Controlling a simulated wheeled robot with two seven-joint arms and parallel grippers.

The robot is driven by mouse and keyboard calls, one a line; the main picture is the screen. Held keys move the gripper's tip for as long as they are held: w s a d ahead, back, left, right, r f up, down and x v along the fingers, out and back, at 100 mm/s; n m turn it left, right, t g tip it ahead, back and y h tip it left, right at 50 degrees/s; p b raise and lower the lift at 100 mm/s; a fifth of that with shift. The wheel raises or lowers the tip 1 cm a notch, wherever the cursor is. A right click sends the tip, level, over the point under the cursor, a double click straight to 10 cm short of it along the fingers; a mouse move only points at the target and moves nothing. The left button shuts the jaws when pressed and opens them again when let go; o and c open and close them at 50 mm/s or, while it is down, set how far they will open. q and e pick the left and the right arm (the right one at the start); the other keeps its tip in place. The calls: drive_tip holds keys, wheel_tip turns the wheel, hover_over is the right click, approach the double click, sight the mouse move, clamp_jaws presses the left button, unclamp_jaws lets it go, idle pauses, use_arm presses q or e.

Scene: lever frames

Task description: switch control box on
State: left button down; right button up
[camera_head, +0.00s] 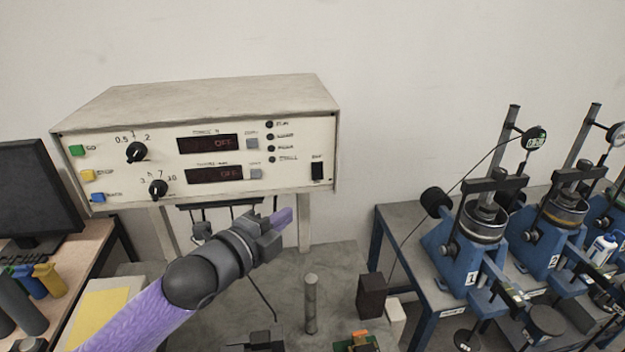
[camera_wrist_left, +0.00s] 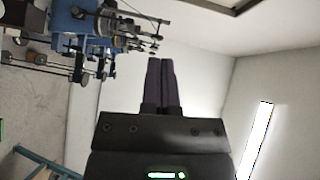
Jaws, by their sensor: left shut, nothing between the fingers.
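The control box (camera_head: 220,120) is a cream case on posts, in the upper left of the head view. Its two displays (camera_head: 208,144) read OFF. A black rocker switch (camera_head: 317,171) sits at the lower right of its front panel. My left gripper (camera_head: 284,216) is shut and empty, just below the panel's lower edge and a little left of the switch; I cannot tell its distance from the panel. In the left wrist view its dark fingers (camera_wrist_left: 161,84) lie together with nothing between them. The right gripper is not in view.
A blue-framed table (camera_head: 400,240) on the right carries several blue test machines (camera_head: 470,245). A monitor (camera_head: 38,190) stands at the left. A metal post (camera_head: 311,300) and a dark block (camera_head: 371,295) stand below my left gripper. The wall behind is bare.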

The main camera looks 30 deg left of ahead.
use_arm(q)
drive_tip(key=p, duration=0.1)
approach(324, 178)
drive_tip(key=w+d, duration=0.2)
drive_tip(key=d, duration=0.2)
drive_tip(key=w+a, duration=0.2)
drive_tip(key=w, duration=0.1)
drive_tip(key=shift+a+r, duration=0.1)
drive_tip(key=shift+a, duration=0.05)
drive_tip(key=shift+w+a, duration=0.2)
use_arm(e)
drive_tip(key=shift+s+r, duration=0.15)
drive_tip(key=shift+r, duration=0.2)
